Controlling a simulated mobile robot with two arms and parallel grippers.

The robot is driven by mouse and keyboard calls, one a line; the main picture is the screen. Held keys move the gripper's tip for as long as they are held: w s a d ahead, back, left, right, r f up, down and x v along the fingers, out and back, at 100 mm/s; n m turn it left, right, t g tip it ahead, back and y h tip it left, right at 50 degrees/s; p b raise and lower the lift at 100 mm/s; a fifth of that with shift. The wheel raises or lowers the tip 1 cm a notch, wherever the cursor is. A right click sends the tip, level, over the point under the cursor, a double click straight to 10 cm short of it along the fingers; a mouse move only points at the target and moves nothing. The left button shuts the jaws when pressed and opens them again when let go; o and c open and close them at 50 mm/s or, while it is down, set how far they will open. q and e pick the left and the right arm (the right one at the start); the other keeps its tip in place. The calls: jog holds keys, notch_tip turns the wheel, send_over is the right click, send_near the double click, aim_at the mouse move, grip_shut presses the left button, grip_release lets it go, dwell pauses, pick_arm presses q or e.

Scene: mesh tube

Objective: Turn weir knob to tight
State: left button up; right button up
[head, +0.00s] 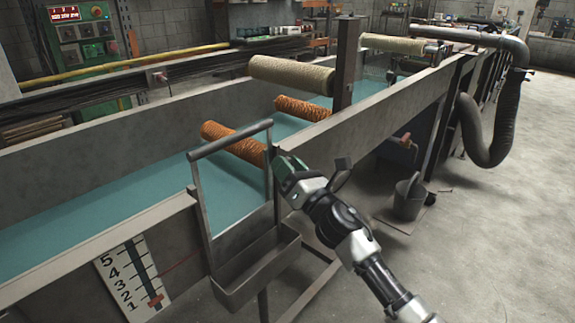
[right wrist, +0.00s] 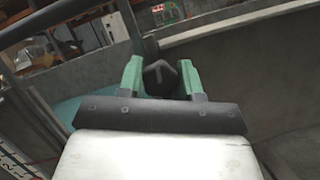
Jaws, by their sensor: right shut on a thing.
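The weir frame (head: 201,205) is a grey metal gate with a top bar, standing at the side wall of the long flume. My right gripper (head: 283,168) reaches in from the lower right and meets the right post of this frame near its top. In the right wrist view, my right gripper (right wrist: 161,80) has its two green fingers on either side of a black faceted knob (right wrist: 160,74), shut on it. The knob has a faint mark on its face. In the head view the gripper hides the knob. My left gripper is out of view.
A white number scale (head: 135,275) with a red pointer (head: 156,301) near 1 hangs on the outer wall. A metal trough (head: 252,272) sits below the frame. Orange rollers (head: 233,145) lie over the teal flume bed. A bucket (head: 409,197) stands on the floor.

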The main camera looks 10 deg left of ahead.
jog(key=o, duration=0.9)
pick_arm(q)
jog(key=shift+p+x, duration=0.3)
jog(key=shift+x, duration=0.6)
pick_arm(e)
jog(key=v, duration=1)
jog(key=shift+s+d+f, duration=0.2)
jog(key=shift+s+d, duration=0.05)
jog(key=shift+c, duration=0.2)
